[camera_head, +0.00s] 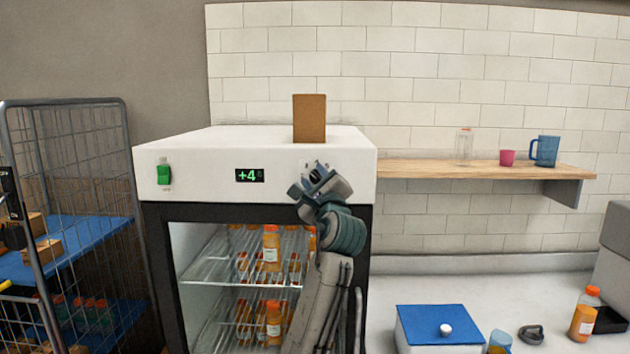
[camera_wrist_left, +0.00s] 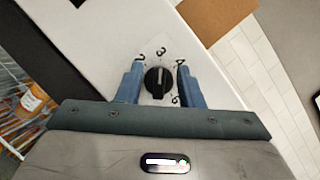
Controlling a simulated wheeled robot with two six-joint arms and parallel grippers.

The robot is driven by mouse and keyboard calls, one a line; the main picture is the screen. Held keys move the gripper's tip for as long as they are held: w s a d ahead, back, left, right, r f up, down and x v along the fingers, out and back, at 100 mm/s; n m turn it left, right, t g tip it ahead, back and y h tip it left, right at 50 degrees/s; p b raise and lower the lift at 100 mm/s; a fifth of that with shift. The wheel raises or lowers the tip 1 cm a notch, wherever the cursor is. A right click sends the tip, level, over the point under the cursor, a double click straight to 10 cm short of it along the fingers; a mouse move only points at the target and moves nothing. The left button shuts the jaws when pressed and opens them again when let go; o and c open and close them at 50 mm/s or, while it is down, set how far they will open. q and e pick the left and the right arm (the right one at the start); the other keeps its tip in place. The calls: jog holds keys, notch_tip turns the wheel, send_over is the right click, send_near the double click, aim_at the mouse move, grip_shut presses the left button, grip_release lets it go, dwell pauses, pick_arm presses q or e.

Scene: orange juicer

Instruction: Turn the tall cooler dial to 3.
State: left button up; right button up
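The tall cooler (camera_head: 200,150) has a white top panel with a green switch (camera_head: 164,174) at left and a display (camera_head: 250,175) reading +4. My left gripper (camera_head: 318,178) is at the right end of this panel and hides the dial there. In the left wrist view the black dial (camera_wrist_left: 158,83) sits between the two blue fingers of my left gripper (camera_wrist_left: 160,76). The fingers are open, with a small gap seen on each side of the knob. Numbers ring the dial. Its pale mark points up, roughly at the 3 (camera_wrist_left: 161,51). My right gripper is not in view.
A brown block (camera_head: 309,118) stands on the cooler top. A wire cage trolley (camera_head: 75,150) is close at left. A wooden shelf (camera_head: 480,170) with cups is at right. Below it are a blue-lidded box (camera_head: 415,325) and an orange bottle (camera_head: 584,318).

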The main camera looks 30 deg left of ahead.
pick_arm(q)
jog(key=b+v, duration=0.4)
jog(key=v, duration=0.6)
jog(key=shift+s+d, duration=0.25)
jog(key=shift+d, duration=0.05)
jog(key=shift+f, duration=0.15)
